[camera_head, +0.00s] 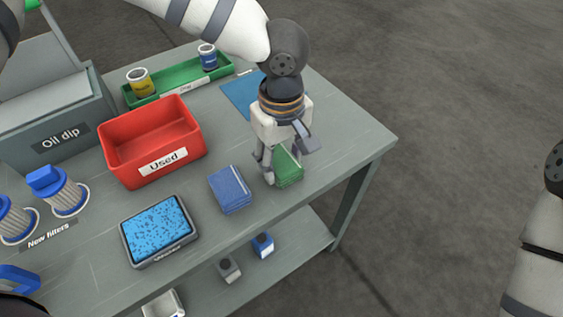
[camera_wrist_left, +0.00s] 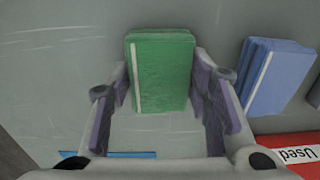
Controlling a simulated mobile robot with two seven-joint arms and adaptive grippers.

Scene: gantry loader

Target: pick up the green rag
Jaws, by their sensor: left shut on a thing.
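The green rag (camera_head: 288,168) is a folded stack on the grey table, near its right front edge. My left gripper (camera_head: 277,172) comes down on it from above. In the left wrist view the green rag (camera_wrist_left: 162,72) lies between the two fingers of my left gripper (camera_wrist_left: 163,90), with its far part reaching past the fingertips. The left gripper is shut on the rag. The rag appears to be at table level; I cannot tell if it is lifted. Part of it is hidden behind the fingers in the head view. My right gripper is not in view.
A blue rag (camera_head: 230,190) lies just left of the green one. The red "Used" bin (camera_head: 150,142), a tray with a blue sponge-like pad (camera_head: 158,231), a green tray (camera_head: 178,79) and filters (camera_head: 58,190) fill the left side. A blue mat (camera_head: 240,96) lies behind the gripper.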

